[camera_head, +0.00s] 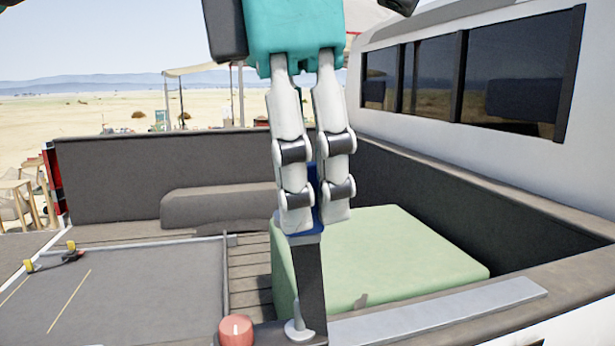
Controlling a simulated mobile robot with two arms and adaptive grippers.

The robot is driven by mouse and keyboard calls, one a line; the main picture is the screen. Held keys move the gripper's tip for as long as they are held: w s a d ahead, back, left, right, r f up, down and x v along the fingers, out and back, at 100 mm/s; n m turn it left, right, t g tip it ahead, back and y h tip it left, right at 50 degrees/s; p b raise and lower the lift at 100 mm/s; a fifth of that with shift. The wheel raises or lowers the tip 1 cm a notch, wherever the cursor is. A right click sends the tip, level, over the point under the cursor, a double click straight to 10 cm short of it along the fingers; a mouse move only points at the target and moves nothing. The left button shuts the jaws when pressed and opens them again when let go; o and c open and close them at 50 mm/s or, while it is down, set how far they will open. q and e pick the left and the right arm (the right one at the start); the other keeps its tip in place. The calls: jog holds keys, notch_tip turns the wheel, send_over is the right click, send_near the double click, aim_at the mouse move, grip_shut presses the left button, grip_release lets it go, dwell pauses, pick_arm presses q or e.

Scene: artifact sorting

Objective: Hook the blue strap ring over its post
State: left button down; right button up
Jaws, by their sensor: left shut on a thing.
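My left gripper (312,215) points down in the middle of the head view, its fingers closed on the blue strap ring (305,238). Blue shows between the fingers and just below their tips; most of the ring is hidden by them. A dark strap (312,285) runs down from the blue part to the truck bed's near edge. A small pale grey upright piece (297,328) stands at the strap's foot, and a round pink-red knob (236,331) is to its left. I cannot tell which is the ring's post. My right gripper is not in view.
A pale green block (400,255) lies in the truck bed behind the strap. The bed's dark side walls (120,180) and the white cab (400,122) enclose it. A flat grey panel (150,290) at left carries a small yellow-ended clamp-like item (55,257).

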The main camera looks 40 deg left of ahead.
pick_arm(q)
jog(key=shift+w+a, duration=0.15)
jog(key=shift+w, duration=0.1)
jog(key=shift+w+f+b, duration=0.25)
jog(key=shift+f+b, duration=0.1)
jog(key=shift+f, duration=0.2)
jog(key=shift+w+f+b, duration=0.25)
jog(key=shift+f+b, duration=0.1)
jog(key=shift+f, duration=0.2)
jog(key=shift+s+f+b, duration=0.15)
jog(key=shift+f+b, duration=1.6)
jog(key=shift+f, duration=1)
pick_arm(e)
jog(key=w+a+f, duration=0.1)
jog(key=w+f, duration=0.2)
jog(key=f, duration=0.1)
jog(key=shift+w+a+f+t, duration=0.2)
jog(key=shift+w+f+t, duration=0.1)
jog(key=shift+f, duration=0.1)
pick_arm(q)
jog(key=shift+r, duration=0.1)
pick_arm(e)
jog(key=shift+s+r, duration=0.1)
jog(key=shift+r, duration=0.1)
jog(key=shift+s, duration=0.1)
pick_arm(q)
jog(key=shift+p, duration=0.35)
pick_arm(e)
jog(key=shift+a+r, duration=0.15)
